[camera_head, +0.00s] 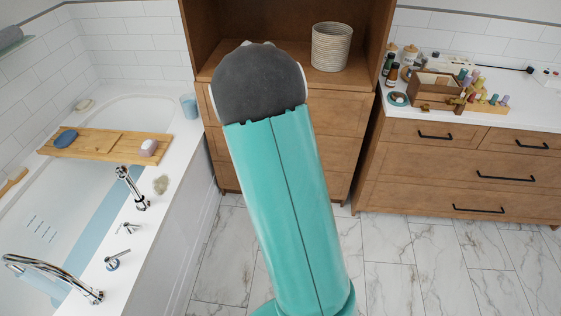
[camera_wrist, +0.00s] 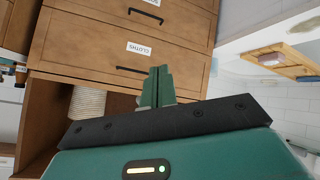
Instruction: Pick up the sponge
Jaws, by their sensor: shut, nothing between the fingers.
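I cannot tell for sure which thing is the sponge. A small pale, lumpy greenish piece (camera_head: 161,184) that may be it lies on the white bathtub rim, right of the chrome taps. A dark blue oval item (camera_head: 66,139) and a pinkish-white block (camera_head: 148,147) sit on the wooden bath tray (camera_head: 105,145). A beige oval item (camera_head: 84,104) lies on the tub's far left corner. My gripper (camera_wrist: 157,88) is shut and empty in the wrist view, in front of wooden drawers and apart from these items. My own arm hides it in the head view.
The wooden cabinet (camera_head: 330,150) stands ahead, with a woven basket (camera_head: 330,47) on its shelf. A drawer is labelled "CLOTHS" (camera_wrist: 139,50). A blue cup (camera_head: 190,106) and chrome taps (camera_head: 132,190) stand on the tub rim. The counter (camera_head: 535,115) at right is crowded. The marble floor (camera_head: 400,285) is clear.

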